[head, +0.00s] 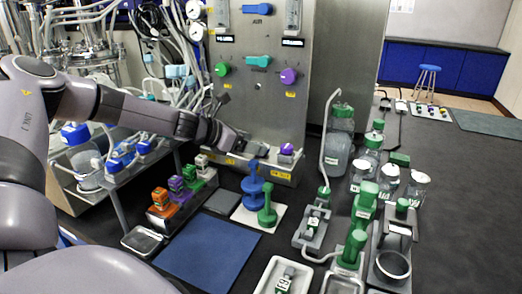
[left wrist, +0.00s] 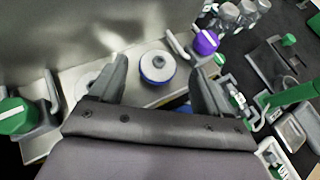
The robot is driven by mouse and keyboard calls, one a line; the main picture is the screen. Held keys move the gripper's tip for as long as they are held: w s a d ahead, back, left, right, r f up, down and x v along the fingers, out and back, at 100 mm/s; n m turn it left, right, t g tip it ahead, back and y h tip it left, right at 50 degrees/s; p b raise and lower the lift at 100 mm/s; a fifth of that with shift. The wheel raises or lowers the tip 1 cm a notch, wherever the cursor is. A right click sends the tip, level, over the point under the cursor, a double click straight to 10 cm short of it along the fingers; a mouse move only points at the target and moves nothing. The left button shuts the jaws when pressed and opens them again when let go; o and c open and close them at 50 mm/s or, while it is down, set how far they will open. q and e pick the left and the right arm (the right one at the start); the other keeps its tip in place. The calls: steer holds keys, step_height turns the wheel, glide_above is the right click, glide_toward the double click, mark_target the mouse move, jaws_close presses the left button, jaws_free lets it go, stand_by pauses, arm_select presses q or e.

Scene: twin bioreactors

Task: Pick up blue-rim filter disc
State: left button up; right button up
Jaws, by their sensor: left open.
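The blue-rim filter disc (left wrist: 157,67) shows in the left wrist view as a round white-topped piece with a blue rim. It sits on the pale metal ledge (left wrist: 82,75) at the foot of the steel panel. My left gripper (left wrist: 158,78) is open and empty, with one finger on each side of the disc in that view. I cannot tell whether a finger touches it. In the head view my left gripper (head: 236,142) is at the lower part of the panel, and I cannot make out the disc there. My right gripper is not in view.
A green knob (left wrist: 15,115) and a purple knob (left wrist: 206,42) flank the disc. The steel panel (head: 258,110) stands close behind. A blue stand (head: 253,185), a green-handled piece (head: 267,208) and a blue mat (head: 207,250) lie in front. Bottles (head: 338,140) stand to the right.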

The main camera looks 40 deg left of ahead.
arm_select(q)
steer(key=shift+x, duration=1.7)
steer(key=shift+a+r, duration=0.1)
steer(key=c, duration=1)
